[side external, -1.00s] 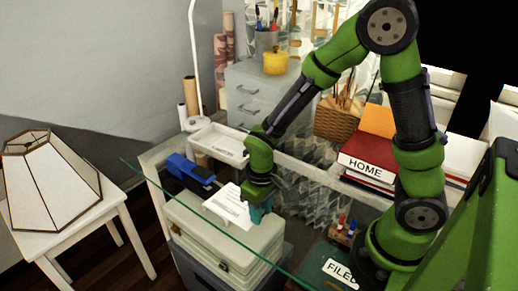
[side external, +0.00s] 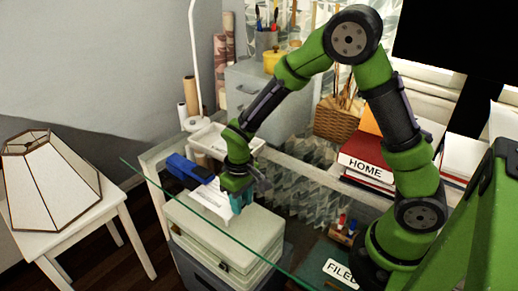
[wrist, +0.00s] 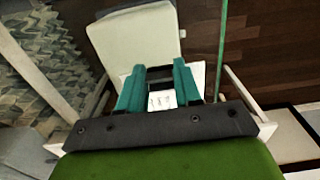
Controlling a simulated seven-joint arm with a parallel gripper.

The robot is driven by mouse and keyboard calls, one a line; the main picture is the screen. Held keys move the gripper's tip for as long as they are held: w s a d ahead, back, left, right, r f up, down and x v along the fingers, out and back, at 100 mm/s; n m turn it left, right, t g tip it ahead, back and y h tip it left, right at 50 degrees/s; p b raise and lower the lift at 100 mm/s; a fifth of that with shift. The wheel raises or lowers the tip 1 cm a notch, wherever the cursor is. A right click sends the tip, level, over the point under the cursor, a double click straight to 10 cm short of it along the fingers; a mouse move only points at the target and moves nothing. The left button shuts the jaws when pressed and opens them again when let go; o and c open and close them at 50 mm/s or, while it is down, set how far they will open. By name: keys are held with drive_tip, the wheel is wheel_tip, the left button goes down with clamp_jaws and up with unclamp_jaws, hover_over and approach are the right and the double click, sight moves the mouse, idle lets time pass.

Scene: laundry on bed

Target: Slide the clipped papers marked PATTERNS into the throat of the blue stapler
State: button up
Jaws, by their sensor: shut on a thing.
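The blue stapler (side external: 190,168) lies on the glass top at the left, its front end pointing towards my gripper. The clipped white papers (side external: 212,200) lie between the stapler and my gripper (side external: 240,200), and their far edge meets the stapler's front end. I cannot tell whether that edge is inside the throat or only beside it. My gripper's teal fingers are shut on the papers at their near edge. In the wrist view my gripper (wrist: 157,88) has a white piece with small marks, part of the papers (wrist: 161,100), between its fingers. The word PATTERNS is not readable.
A white tray (side external: 215,140) sits just behind the stapler. Pale storage boxes (side external: 225,240) stand under the glass edge. A red book marked HOME (side external: 365,170) and a dark green folder marked FILED (side external: 325,268) lie to the right. A lamp (side external: 50,190) stands on a side table at the left.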

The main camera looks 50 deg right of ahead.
drive_tip(key=shift+w, duration=0.1)
drive_tip(key=o, duration=1.1)
drive_tip(key=shift+r, duration=0.1)
wheel_tip(320, 180, up, 16)
drive_tip(key=s+d+r+m+t, duration=0.1)
drive_tip(key=s+r+t, duration=0.1)
drive_tip(key=s, duration=0.2)
drive_tip(key=s+d+r+m+t+y, duration=0.1)
drive_tip(key=s+r+t, duration=0.1)
drive_tip(key=s, duration=0.3)
drive_tip(key=s+d+r+m+t+y, duration=0.1)
drive_tip(key=s+r+m+t, duration=0.1)
drive_tip(key=s+r+t, duration=0.1)
drive_tip(key=shift+s, duration=0.65)
